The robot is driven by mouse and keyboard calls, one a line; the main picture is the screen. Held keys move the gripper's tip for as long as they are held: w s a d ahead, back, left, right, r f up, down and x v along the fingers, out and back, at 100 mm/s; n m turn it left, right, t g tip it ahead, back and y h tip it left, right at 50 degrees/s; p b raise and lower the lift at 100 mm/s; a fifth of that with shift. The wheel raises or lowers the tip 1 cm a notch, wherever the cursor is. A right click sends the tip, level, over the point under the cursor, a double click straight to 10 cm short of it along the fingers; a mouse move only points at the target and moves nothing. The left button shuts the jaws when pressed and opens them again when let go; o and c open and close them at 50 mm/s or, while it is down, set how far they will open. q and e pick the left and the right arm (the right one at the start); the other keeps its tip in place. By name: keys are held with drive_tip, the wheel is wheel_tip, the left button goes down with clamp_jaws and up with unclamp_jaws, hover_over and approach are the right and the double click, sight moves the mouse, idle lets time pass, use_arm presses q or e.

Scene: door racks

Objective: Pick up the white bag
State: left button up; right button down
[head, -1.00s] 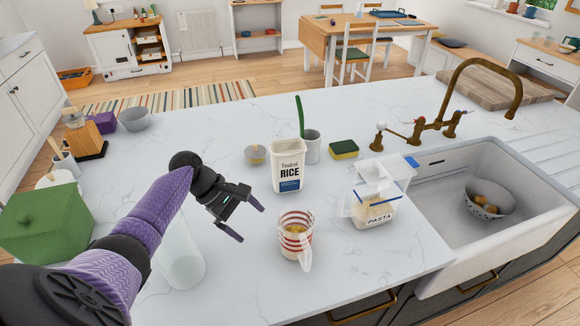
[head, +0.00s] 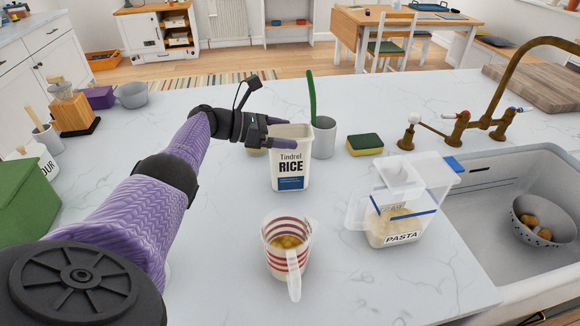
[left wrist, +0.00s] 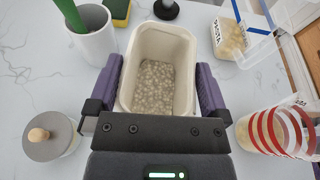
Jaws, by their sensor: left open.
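The white bag (head: 290,163), labelled "Tindrel RICE" with a blue band, stands upright on the marble counter. In the left wrist view the white bag (left wrist: 184,60) is open at the top, with pale grains inside. My left gripper (head: 281,135) is open at the bag's upper left in the head view. In the left wrist view the purple fingers of my left gripper (left wrist: 159,82) lie on either side of the bag's rim. Contact cannot be told. My right gripper is not in view.
A grey cup (head: 324,141) with a green item stands close behind the bag, and a lidded jar (left wrist: 50,138) is near it. A red-striped measuring jug (head: 286,248) is in front. A pasta container (head: 402,210), sponge (head: 365,144) and sink (head: 475,215) are to the right.

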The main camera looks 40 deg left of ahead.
use_arm(q)
drive_tip(key=shift+w+d, duration=0.2)
drive_tip(key=shift+c, duration=0.3)
clamp_jaws()
drive_tip(key=shift+r, duration=0.15)
